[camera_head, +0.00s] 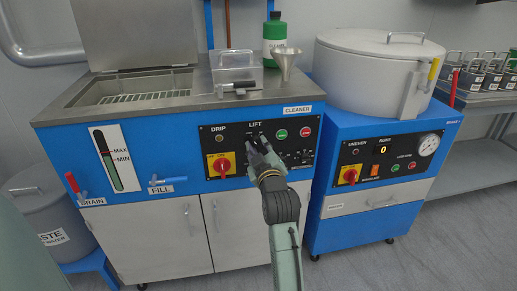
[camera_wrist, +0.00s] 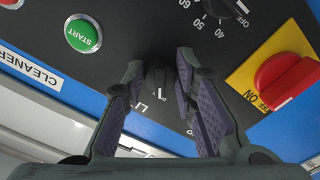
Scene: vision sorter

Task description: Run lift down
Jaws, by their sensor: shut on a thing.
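The black lift knob (camera_wrist: 157,82) is on the black control panel (camera_head: 292,122) of the blue cleaner. The word LIFT stands above it in the head view, where my fingers mostly hide the knob. My gripper (camera_head: 257,146) reaches the panel from the front, just below that word. In the wrist view my gripper (camera_wrist: 160,72) has one finger on each side of the knob and is shut on it. The fingers cover part of the lettering around the knob, so I cannot read its setting.
A red rotary switch on a yellow plate (camera_head: 210,164) is left of my gripper. The green START button (camera_wrist: 83,33) and a red button (camera_head: 304,132) are to its right in the head view. An open basin (camera_head: 100,87) and a wire-handled lidded box (camera_head: 238,75) are above.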

